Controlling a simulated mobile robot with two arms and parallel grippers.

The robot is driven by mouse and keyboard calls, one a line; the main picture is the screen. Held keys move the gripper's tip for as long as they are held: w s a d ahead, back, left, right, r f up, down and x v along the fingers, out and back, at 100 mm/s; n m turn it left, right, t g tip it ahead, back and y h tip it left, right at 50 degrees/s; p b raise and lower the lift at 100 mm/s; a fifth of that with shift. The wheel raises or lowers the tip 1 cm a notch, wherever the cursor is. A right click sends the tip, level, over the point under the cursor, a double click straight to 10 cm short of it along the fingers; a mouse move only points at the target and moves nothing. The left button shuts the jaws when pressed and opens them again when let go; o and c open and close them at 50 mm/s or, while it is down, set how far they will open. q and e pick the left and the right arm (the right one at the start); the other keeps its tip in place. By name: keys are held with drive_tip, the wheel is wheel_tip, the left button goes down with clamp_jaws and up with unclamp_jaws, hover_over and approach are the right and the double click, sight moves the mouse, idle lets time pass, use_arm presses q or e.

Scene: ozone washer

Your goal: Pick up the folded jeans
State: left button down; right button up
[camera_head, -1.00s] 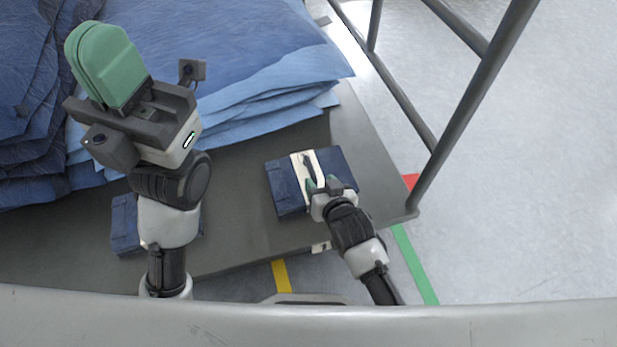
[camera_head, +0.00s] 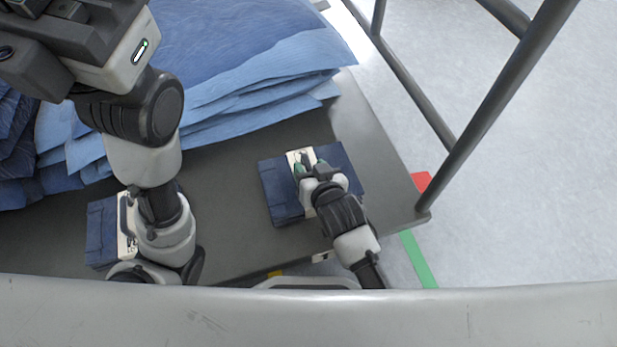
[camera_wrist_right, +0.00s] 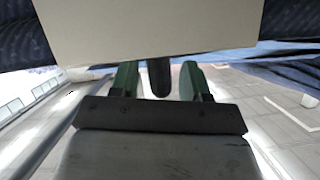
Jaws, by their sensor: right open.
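A folded pair of dark blue jeans (camera_head: 277,192) lies at the grey table's right end. A cream band with a dark loop handle wraps it. My right gripper (camera_head: 310,168) is at the band, hiding part of it. In the right wrist view, the cream band (camera_wrist_right: 150,30) fills the top, and the dark handle (camera_wrist_right: 160,78) shows between the open green fingers, with gaps at both sides. A second folded pair of jeans (camera_head: 102,228) lies at the left, partly behind my left arm.
Stacked blue denim sheets (camera_head: 245,75) cover the back of the grey table (camera_head: 365,140). A dark metal frame (camera_head: 490,120) stands at the table's right corner. The table is bare between the two folded jeans.

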clamp_jaws()
drive_tip(key=shift+r, duration=0.1)
idle(1.2)
